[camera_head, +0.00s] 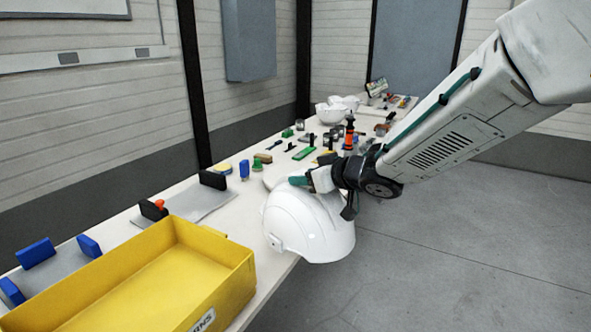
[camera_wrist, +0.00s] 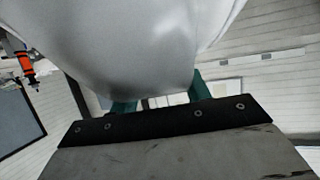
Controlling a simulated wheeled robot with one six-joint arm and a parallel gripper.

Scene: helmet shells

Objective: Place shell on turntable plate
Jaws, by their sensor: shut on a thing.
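A white helmet shell (camera_head: 308,225) hangs at the front edge of the long table in the head view, dome up. My gripper (camera_head: 302,181) is at the top of the shell and shut on it; its teal fingertips show there. In the wrist view the shell (camera_wrist: 130,45) fills the upper middle, with the teal fingers (camera_wrist: 160,100) partly hidden behind it and the dark gripper bar. A pale rounded edge (camera_head: 257,184) shows just behind the shell; I cannot tell whether it is the turntable plate, as the shell and gripper cover most of it.
A yellow bin (camera_head: 150,285) stands at the front left. Grey plates with blue and black blocks (camera_head: 213,180) lie behind it. Small tools, an orange-and-black tool (camera_head: 349,133) and more white shells (camera_head: 333,112) stand farther along the table. Open floor (camera_head: 450,250) lies to the right.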

